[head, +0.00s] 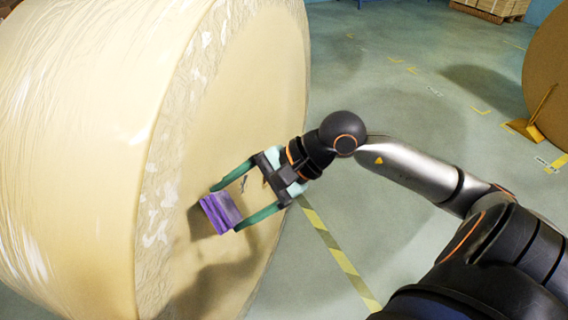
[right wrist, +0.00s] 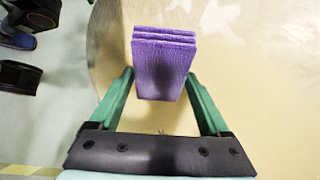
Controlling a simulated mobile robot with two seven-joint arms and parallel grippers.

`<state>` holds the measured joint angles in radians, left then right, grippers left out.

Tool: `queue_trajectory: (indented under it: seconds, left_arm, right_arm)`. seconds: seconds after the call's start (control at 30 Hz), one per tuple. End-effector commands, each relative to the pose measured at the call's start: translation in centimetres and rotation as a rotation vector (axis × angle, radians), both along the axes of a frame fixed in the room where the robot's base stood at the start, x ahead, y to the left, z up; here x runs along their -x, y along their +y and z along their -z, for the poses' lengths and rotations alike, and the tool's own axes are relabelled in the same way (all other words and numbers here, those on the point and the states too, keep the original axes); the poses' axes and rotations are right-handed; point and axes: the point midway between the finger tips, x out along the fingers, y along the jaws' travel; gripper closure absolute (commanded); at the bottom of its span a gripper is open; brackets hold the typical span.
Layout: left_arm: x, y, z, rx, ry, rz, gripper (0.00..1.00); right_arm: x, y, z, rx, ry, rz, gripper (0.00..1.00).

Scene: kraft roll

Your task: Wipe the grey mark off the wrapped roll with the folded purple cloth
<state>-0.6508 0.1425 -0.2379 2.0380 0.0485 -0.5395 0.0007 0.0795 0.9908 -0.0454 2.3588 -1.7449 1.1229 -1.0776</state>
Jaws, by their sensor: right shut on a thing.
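The wrapped roll (head: 70,130) is a huge cream cylinder filling the left of the head view, its flat end facing right; that end (right wrist: 250,60) fills much of the right wrist view. My right gripper (head: 226,212) is shut on the folded purple cloth (head: 221,213), held between its green fingertips close to the flat end. The cloth (right wrist: 164,65) shows its stacked folds in the right wrist view. I cannot tell whether it touches the roll. A small dark grey mark (head: 244,184) shows between the fingers. My left gripper is out of view.
A brown roll (head: 550,70) stands at the right edge, with a yellow chock-like piece (head: 524,129) beside it. A pallet stack (head: 492,8) is at the back. Yellow striped tape (head: 340,255) crosses the green floor, which is open between the rolls.

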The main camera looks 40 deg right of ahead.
Motion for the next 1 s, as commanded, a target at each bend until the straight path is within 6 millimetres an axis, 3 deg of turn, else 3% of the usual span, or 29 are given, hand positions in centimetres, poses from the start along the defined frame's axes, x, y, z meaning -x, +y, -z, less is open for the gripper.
queue_trajectory:
  seconds: [0.17, 0.3, 0.5, 0.6, 0.8, 1.0]
  left_arm:
    - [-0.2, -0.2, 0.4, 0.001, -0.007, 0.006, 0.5]
    - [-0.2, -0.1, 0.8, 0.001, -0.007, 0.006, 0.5]
    - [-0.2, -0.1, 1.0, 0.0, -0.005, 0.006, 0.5]
    - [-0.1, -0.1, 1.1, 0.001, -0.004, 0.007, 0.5]
    - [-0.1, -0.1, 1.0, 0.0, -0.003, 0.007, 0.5]
    - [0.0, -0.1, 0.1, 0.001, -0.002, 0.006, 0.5]
  right_arm:
    - [-3.2, -3.6, 2.9, -0.135, -0.035, 0.206, 0.64]
    - [-5.4, -7.8, 7.6, -0.224, -0.094, 0.419, 0.64]
    - [-5.7, -12.6, 13.6, -0.283, -0.175, 0.631, 0.64]
    - [-5.3, -14.1, 15.7, -0.297, -0.204, 0.693, 0.64]
    - [-5.3, -14.8, 16.7, -0.305, -0.229, 0.729, 0.64]
    - [-6.7, -13.9, 16.5, -0.307, -0.23, 0.729, 0.64]
